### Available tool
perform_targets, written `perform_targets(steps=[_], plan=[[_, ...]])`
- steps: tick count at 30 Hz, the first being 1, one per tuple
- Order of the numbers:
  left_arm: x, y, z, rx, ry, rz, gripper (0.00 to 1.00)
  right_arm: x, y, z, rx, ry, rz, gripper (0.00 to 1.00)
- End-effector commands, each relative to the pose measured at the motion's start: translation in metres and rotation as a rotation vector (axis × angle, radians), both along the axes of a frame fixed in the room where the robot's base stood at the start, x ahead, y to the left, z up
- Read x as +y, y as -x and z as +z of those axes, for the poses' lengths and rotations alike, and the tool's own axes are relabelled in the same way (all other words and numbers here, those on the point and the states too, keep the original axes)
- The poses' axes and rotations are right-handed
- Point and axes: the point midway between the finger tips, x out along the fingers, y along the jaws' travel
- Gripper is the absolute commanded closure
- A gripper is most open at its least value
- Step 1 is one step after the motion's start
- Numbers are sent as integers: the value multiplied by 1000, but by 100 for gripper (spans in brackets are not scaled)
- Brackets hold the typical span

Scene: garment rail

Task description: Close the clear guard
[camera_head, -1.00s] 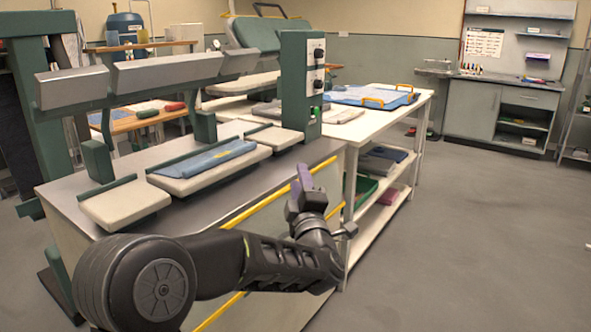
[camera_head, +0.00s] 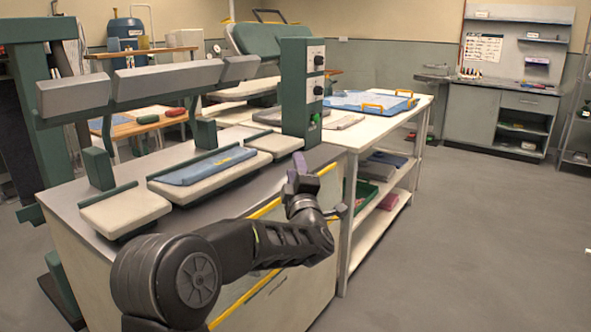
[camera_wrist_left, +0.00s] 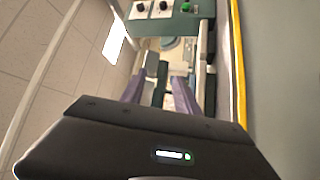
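The clear guard (camera_head: 268,206) seems to be the see-through panel with yellow edges low along the press bench's front. Its pane is hard to make out. A yellow edge also shows at the right of the left wrist view (camera_wrist_left: 239,70). My left gripper (camera_head: 298,170) has purple fingers and is just beyond the bench's front, near the upper yellow edge's right end. In the left wrist view its fingers (camera_wrist_left: 158,92) are apart with nothing seen between them. I cannot tell whether it touches the guard. My right gripper is not in view.
The press bench (camera_head: 60,203) carries padded boards, a blue cloth (camera_head: 205,165) and a green control post (camera_head: 302,95) with knobs and a green button. A white table (camera_head: 352,138) with a blue tray (camera_head: 350,101) adjoins it. The floor (camera_head: 470,240) at right is clear.

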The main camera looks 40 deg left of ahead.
Motion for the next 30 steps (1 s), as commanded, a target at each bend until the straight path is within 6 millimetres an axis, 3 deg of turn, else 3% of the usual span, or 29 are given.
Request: perform_targets(steps=[3,17,30], plan=[[0,0,0,0,0,0,62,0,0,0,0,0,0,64],[0,0,0,0,0,0,100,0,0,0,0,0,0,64],[0,0,0,0,0,0,100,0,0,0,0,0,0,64]])
